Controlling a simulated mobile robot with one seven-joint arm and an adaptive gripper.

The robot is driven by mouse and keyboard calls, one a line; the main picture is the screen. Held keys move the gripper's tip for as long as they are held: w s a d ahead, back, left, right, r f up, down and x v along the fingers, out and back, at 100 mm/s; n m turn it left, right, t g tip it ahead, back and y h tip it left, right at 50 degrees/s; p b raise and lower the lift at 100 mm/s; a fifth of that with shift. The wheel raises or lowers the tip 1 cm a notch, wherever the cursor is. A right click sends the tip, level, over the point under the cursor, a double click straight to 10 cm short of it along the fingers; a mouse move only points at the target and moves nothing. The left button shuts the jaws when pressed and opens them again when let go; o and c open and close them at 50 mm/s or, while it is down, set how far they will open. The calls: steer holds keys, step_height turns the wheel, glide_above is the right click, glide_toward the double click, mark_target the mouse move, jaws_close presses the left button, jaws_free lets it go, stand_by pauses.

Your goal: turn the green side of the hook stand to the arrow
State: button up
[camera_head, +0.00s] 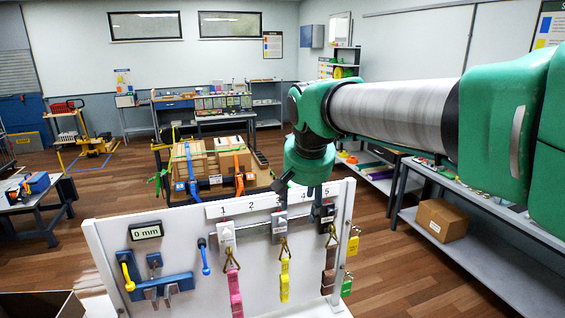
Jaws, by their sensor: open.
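My gripper (297,190) points down at the top of a white panel (190,240), around the places marked 3 and 4. Its fingers are small and dark, and partly merge with the fittings behind them. I see nothing between them. I cannot clearly make out a hook stand or an arrow. A green tag (347,285) and a yellow tag (353,245) hang at the panel's right edge; I cannot tell whether they belong to the stand. Pink (235,292) and yellow (284,275) straps hang from metal hooks on the panel's front.
A blue fixture (178,286) with a yellow handle and a small "0 mm" display (146,231) are on the panel's left. Strapped boxes (210,165) stand behind it. A grey bench (490,260) with a cardboard box (442,220) runs along the right.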

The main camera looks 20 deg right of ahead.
steer(key=w+d+r+m+p, duration=0.1)
steer(key=w+d+p, duration=0.2)
steer(key=w, duration=0.8)
steer(key=w+d+r+m+g+h+p, duration=0.1)
steer(key=w+d+m+p, duration=0.1)
steer(key=w, duration=1)
steer(key=w+d+r+m+p, duration=0.1)
steer(key=w+d+p, duration=0.4)
steer(key=w, duration=0.7)
steer(key=shift+r+m+h+p, duration=0.2)
steer(key=shift+m+h+p, duration=0.2)
steer(key=shift+m, duration=0.3)
steer(key=shift+d+f, duration=0.1)
steer(key=x, duration=0.4)
steer(key=p+x, duration=0.1)
steer(key=x, duration=0.4)
steer(key=p+x, duration=0.1)
steer(key=x, duration=0.3)
steer(key=shift+s+d+f, duration=0.1)
steer(key=shift+s+f, duration=0.1)
steer(key=shift+f, duration=0.1)
steer(key=shift+r, duration=0.1)
jaws_close()
